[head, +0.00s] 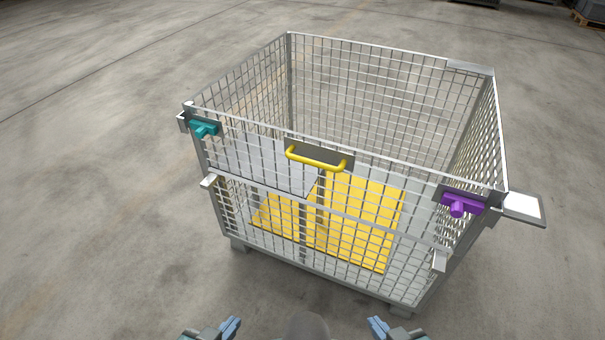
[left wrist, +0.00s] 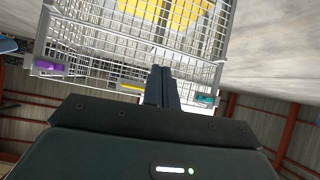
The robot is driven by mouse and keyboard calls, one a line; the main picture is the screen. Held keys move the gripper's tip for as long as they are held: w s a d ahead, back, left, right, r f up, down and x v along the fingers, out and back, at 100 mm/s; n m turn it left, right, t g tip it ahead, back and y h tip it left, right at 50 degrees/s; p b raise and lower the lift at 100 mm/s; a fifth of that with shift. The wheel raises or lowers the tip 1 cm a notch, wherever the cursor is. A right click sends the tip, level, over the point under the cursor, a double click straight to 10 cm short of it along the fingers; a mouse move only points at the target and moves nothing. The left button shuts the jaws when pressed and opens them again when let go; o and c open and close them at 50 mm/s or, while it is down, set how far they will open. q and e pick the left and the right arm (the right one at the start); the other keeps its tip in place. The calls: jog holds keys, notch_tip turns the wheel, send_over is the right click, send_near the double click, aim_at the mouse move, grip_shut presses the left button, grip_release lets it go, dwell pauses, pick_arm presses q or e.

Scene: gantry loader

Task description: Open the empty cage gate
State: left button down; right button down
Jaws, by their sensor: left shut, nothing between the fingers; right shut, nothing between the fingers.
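The wire mesh cage (head: 300,262) stands on the floor in front of me, with no loads inside. Its front gate (head: 265,165) is upright in the front side and looks closed. A yellow handle (head: 316,160) sits at the middle of the gate's top edge. A teal latch (head: 204,129) is at the gate's upper left corner and a purple latch (head: 460,205) at its upper right. My left gripper (head: 232,326) and right gripper (head: 378,326) are shut and empty, low in the head view, short of the cage. The left wrist view shows my left gripper (left wrist: 162,85) with the cage beyond, upside down.
A yellow panel (head: 365,215) lies on the cage floor. A metal plate (head: 524,208) sticks out at the cage's right front corner. The concrete floor (head: 90,180) around the cage is clear. A pallet (head: 590,14) is far off at the upper right.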

pick_arm(q)
jog(key=shift+s+a, duration=0.1)
jog(key=shift+a, duration=0.2)
